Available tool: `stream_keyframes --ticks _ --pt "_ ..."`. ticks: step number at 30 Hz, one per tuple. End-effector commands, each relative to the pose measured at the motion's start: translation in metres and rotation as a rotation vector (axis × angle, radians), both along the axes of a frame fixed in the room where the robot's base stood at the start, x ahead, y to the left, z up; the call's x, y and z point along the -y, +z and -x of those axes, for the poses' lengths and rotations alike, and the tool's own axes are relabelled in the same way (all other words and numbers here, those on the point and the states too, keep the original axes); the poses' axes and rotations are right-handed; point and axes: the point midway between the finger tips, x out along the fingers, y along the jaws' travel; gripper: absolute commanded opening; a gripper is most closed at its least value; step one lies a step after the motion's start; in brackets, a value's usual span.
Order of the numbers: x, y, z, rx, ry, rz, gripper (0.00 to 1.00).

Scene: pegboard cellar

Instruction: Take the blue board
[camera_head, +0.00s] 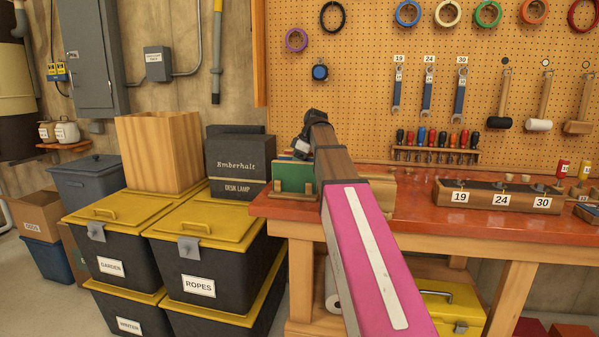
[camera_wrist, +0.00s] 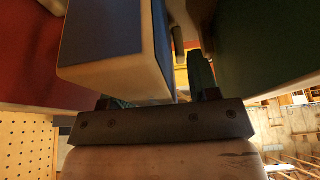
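In the wrist view a board with a blue face and pale edges (camera_wrist: 105,40) stands close up, left of the middle, its lower end just in front of the dark bar of my gripper (camera_wrist: 160,122). A green board (camera_wrist: 265,45) is on the right and a red one (camera_wrist: 30,50) on the left. My fingertips are mostly hidden, so I cannot tell how they stand around the blue board. In the head view my gripper (camera_head: 305,146) is at the green board (camera_head: 291,176) on a small wooden rack (camera_head: 295,196). I cannot make out the blue board there.
The rack stands at the left end of the red-topped workbench (camera_head: 420,214). A dark desk lamp box (camera_head: 238,168) and a wooden bin (camera_head: 160,150) stand on yellow-lidded crates (camera_head: 209,222) to the left. A numbered block (camera_head: 500,200) sits on the bench to the right. The pegboard (camera_head: 365,90) rises behind.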

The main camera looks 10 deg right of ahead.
Motion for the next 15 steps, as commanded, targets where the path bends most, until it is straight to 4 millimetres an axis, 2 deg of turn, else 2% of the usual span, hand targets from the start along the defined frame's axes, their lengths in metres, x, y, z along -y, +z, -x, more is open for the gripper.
stream_keyframes --ticks 1,5,6,15 --pt "0.0 0.0 0.0 0.0 0.0 0.0 0.46" --pt "-0.0001 0.0001 0.0 0.0 0.0 0.0 0.03" --pt "-0.0001 0.0001 0.0 0.0 0.0 0.0 0.0" --pt "0.0 0.0025 -0.0003 0.001 0.0 -0.001 0.0"
